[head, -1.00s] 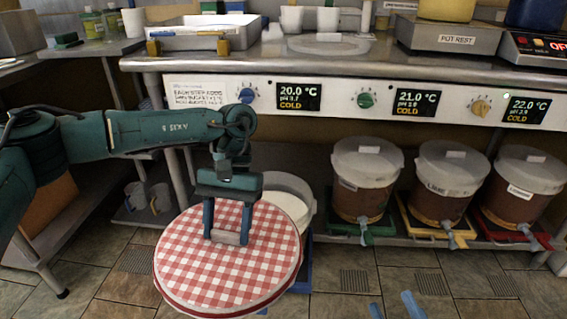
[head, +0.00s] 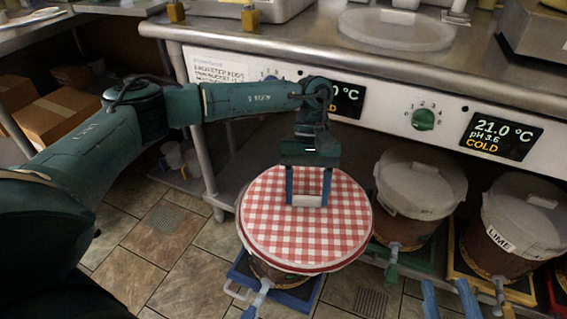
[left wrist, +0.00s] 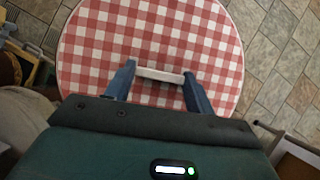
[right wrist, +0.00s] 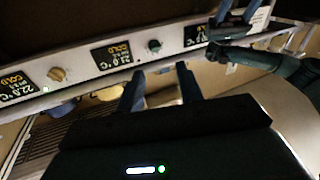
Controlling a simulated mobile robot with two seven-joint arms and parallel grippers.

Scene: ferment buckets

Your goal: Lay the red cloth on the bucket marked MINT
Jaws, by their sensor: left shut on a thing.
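The red and white checked cloth (head: 280,235) is a flat round piece with a pale bar handle (left wrist: 160,75) on top. My left gripper (head: 307,200) is shut on that handle. The cloth is roughly level over a bucket (head: 275,272) on a blue tray, covering its top; I cannot tell whether it touches the rim. The cloth hides any marking on this bucket, and no MINT label is readable. The cloth also fills much of the left wrist view (left wrist: 150,35). My right gripper (right wrist: 160,85) is open and empty; its fingertips show at the lower right of the head view (head: 449,292).
Right of the cloth stand a lidded bucket (head: 415,190) on a green tray and a LIME bucket (head: 520,215) on a yellow tray, both with front taps. The steel counter (head: 300,45) and its control panel (head: 385,113) are behind. Tiled floor is free at the left.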

